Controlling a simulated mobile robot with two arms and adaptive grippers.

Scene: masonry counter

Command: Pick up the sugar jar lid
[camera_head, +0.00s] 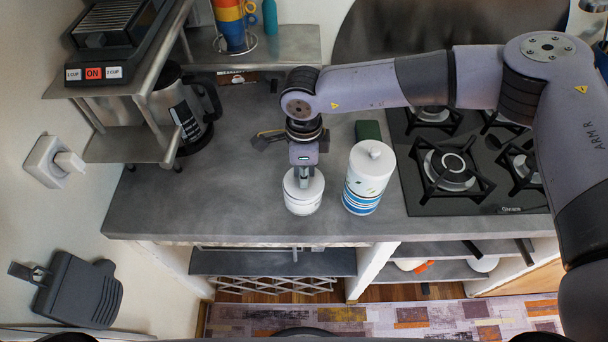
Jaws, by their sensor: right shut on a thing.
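A small round white jar (303,206) stands on the grey counter, near its front edge. Its white lid (291,184) sits at the jar's top, directly under my right gripper (303,180). The right gripper points straight down and is shut on the lid at the middle of its top; the fingertips hide the grip point. I cannot see a clear gap between lid and jar. A taller white canister (367,180) with blue stripes and its own knobbed lid stands close to the right. My left gripper is not in view.
A black gas hob (450,172) lies to the right. A dark green box (368,130) stands behind the canister. A metal shelf (128,145) with a coffee machine and steel jug (186,115) is at the left. Counter (220,190) left of the jar is clear.

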